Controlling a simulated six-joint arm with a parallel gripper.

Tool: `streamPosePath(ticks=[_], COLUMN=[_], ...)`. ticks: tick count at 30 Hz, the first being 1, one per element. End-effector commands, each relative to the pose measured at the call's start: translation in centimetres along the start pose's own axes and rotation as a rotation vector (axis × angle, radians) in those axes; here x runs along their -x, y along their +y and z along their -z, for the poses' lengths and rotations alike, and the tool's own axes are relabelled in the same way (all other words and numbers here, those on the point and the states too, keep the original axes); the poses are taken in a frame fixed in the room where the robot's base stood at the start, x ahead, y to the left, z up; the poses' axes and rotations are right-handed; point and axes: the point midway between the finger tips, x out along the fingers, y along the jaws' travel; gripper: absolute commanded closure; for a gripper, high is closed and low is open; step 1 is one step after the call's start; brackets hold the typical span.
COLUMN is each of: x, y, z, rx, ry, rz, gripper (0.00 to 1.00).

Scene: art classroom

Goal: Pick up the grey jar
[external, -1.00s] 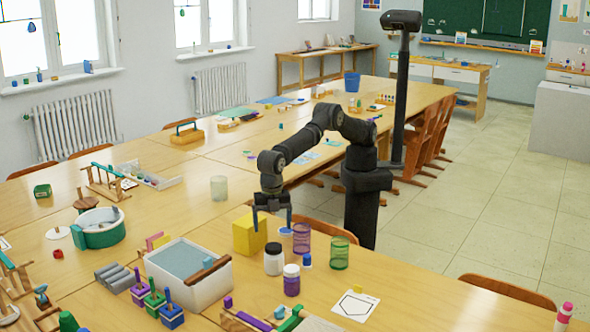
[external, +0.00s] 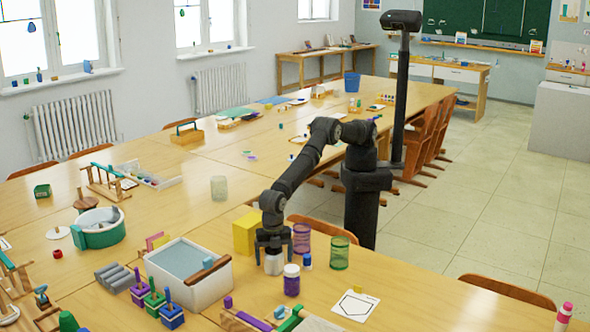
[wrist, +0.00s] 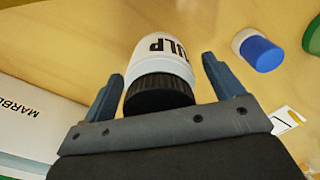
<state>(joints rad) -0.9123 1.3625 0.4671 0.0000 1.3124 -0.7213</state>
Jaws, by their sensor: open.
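A pale grey-white jar with a dark ribbed lid and partly visible lettering stands on the table (external: 274,266). In the wrist view the jar (wrist: 158,68) lies between my two fingers, its lid closest to the palm. My gripper (external: 273,243) is open and has come down over the jar from above, with one finger on each side. In the wrist view my gripper (wrist: 162,75) shows a gap between each finger and the jar. The arm hides the jar's top in the external view.
A white bin (external: 190,290) stands left of the jar and a yellow box (external: 247,232) behind it. A purple-lidded jar (external: 291,282), a small blue-and-white container (external: 306,261), a purple mesh cup (external: 301,238) and a green mesh cup (external: 339,254) stand close by.

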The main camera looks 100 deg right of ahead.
Motion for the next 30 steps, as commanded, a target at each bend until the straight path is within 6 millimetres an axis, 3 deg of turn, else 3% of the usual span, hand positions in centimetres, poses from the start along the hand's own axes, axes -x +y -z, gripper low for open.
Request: streamPosePath(ticks=[5,12,15,23,30], x=[0.0,0.0,0.1,0.6,4.7], y=[0.0,0.0,0.0,0.1,0.1], z=[0.0,0.0,0.0,0.1,0.1], rx=[0.000,0.000,0.000,0.000,0.000], ry=[0.001,0.000,0.001,0.002,0.003], rz=[-0.001,0.000,-0.001,-0.002,-0.003], gripper=[0.14,0.59,0.72,0.72,0.72])
